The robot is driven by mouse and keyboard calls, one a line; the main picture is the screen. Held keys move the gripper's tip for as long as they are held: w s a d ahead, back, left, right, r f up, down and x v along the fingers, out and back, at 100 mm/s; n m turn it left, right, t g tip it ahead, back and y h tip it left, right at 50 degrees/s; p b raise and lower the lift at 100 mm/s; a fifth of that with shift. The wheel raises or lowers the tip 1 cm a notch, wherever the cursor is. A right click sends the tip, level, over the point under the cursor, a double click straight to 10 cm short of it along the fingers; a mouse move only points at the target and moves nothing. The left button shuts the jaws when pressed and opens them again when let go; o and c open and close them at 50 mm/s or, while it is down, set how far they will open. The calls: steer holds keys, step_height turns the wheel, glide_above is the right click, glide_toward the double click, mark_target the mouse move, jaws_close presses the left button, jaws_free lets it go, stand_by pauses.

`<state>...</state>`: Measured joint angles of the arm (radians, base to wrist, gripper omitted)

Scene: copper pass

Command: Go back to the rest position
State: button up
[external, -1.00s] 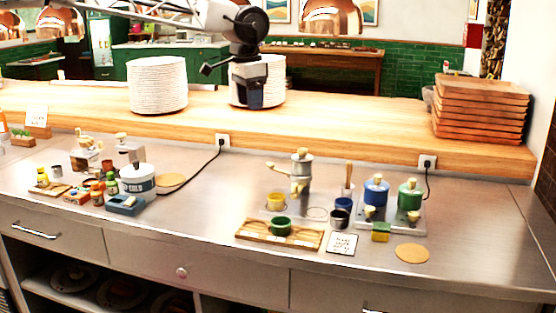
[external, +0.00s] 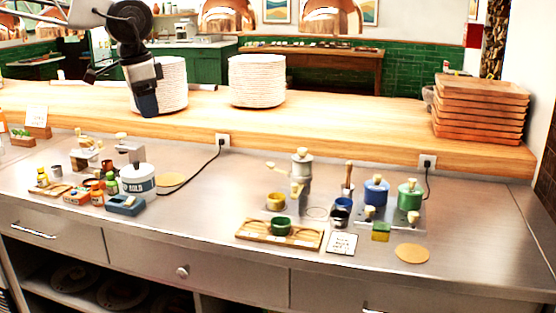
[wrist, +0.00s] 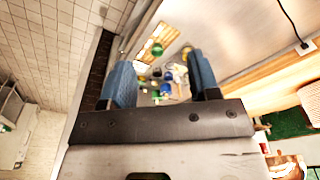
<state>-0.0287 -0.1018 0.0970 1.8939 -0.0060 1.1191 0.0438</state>
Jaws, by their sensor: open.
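My gripper (external: 145,100) hangs at the upper left of the external view, in front of the left stack of white plates (external: 172,84), above the wooden ledge. In the wrist view its two blue fingers (wrist: 160,85) are spread apart with nothing between them. Through the gap the steel counter shows far off, with small coloured items on it. The gripper covers part of the left plate stack in the external view.
The steel counter (external: 215,190) carries a grinder (external: 301,172), a green bowl on a wooden tray (external: 280,232), blue (external: 376,193) and green canisters (external: 410,195), and a white tub (external: 138,180). A second plate stack (external: 257,80) and stacked wooden trays (external: 482,108) stand on the ledge (external: 330,120).

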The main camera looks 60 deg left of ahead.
steer(key=s+f, duration=0.4)
steer(key=s, duration=0.7)
steer(key=s+d+f, duration=0.1)
steer(key=s+f, duration=0.4)
steer(key=s, duration=0.7)
steer(key=s+d+f+t, duration=0.1)
steer(key=s+f, duration=0.3)
steer(key=s, duration=0.8)
steer(key=shift+f, duration=0.25)
steer(key=shift+w+d, duration=0.1)
